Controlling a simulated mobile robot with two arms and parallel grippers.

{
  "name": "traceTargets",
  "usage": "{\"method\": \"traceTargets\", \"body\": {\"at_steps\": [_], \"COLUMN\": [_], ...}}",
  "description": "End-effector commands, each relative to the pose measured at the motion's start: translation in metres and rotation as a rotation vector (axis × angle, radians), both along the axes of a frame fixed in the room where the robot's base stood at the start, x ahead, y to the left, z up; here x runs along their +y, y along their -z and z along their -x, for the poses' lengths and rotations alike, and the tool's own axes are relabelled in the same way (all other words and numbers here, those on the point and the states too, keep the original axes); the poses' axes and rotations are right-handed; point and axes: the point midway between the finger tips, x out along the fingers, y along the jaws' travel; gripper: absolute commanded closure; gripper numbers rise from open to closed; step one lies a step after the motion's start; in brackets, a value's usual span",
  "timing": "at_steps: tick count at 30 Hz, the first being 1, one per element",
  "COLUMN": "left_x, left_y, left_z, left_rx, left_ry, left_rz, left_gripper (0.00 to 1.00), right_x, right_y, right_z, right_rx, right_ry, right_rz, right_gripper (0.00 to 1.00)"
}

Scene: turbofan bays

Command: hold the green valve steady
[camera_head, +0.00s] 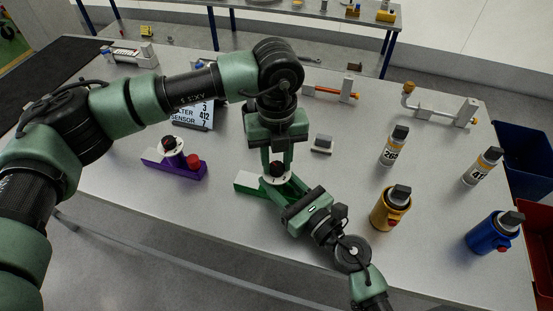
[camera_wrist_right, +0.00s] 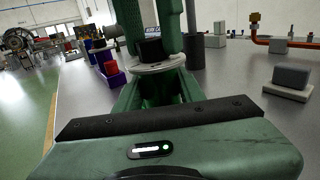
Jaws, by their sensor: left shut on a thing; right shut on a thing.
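The green valve (camera_head: 248,184) lies on the grey table near the middle, with a white round dial and a black knob on top. The dial also shows in the right wrist view (camera_wrist_right: 158,65). My left gripper (camera_head: 278,164) reaches down from above and is shut on the black knob. My right gripper (camera_head: 284,187) comes in from the lower right and is shut on the green valve's body below the dial. In the right wrist view its fingers (camera_wrist_right: 158,92) lie on either side of the body. Part of the valve is hidden behind my grippers.
A purple valve (camera_head: 180,165) with a red knob stands to the left. A small grey block (camera_head: 322,144) lies behind to the right. A yellow canister (camera_head: 389,210), a blue canister (camera_head: 487,236) and grey bottles (camera_head: 394,148) stand on the right. Pipe fixtures (camera_head: 440,110) line the back.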

Motion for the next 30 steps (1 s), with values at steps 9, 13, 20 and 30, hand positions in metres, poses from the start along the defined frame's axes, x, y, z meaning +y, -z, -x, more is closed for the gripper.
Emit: {"method": "traceTargets", "body": {"at_steps": [9, 13, 20, 30], "left_x": [0.000, 0.000, 0.000, 0.000], "left_y": [0.000, -0.002, -0.034, -0.102], "left_z": [0.000, 0.000, -0.001, 0.000], "left_rx": [0.000, -0.001, -0.004, -0.002], "left_ry": [0.000, 0.000, 0.001, 0.000], "left_rz": [0.000, 0.000, 0.001, 0.001], "left_gripper": [0.48, 0.48, 0.48, 0.48], "right_x": [-0.001, -0.001, 0.000, 0.000], "right_y": [0.001, 0.001, 0.001, 0.001], "right_z": [0.000, 0.000, 0.000, 0.000], "right_rx": [0.002, 0.002, 0.001, 0.002], "right_ry": [0.002, 0.001, 0.000, 0.000], "right_rz": [0.002, 0.003, 0.002, 0.001], "right_gripper": [1.00, 1.00, 1.00, 1.00]}}
